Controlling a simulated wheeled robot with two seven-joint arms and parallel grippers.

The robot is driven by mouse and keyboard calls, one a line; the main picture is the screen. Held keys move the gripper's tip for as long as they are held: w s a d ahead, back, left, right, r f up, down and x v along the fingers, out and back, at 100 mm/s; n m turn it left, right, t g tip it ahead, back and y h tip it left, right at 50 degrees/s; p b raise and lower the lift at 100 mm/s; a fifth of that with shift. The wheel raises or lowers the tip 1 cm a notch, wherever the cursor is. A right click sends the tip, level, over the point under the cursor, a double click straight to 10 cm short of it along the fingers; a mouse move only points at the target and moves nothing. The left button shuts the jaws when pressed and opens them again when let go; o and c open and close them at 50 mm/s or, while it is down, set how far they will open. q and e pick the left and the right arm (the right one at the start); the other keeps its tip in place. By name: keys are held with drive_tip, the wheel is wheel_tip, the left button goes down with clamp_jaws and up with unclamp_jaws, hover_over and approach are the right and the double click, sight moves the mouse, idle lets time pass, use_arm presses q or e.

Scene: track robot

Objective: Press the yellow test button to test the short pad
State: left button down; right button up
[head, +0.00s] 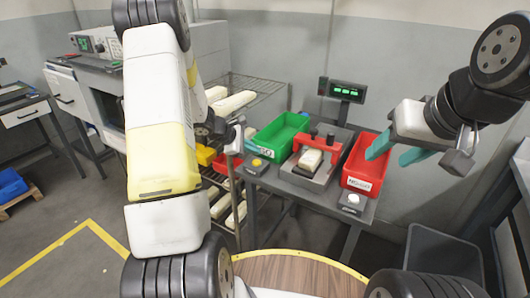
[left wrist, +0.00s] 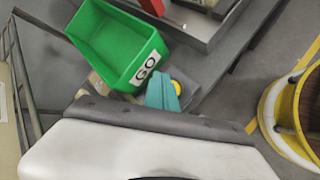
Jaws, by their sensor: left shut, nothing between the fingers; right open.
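The yellow test button (head: 257,162) sits on a small dark box at the left front of the test table. It also shows in the left wrist view (left wrist: 177,87), just right of my left gripper's teal fingertips (left wrist: 163,93). That gripper is shut and empty; I cannot tell whether it touches the button or its box. In the head view its white body is partly behind my left forearm. The cream short pad (head: 310,158) lies in the grey test fixture (head: 302,178) under a red frame. My right gripper (head: 397,151) is open and empty, above the red bin's right side.
A green bin (head: 275,137) labelled GO stands left of the fixture. A red bin (head: 361,172) stands right of it. A white button box (head: 352,199) is at the right front. A lit display (head: 341,91) stands behind. A wire rack (head: 245,84) holds several cream pads.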

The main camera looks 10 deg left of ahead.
sight(254, 163)
use_arm(q)
drive_tip(key=shift+f, duration=0.8)
drive_tip(key=shift+f, duration=0.1)
idle(1.4)
drive_tip(key=shift+f, duration=0.3)
drive_tip(key=shift+f, duration=0.45)
idle(0.5)
idle(0.4)
drive_tip(key=shift+r, duration=0.85)
drive_tip(key=shift+r, duration=2.55)
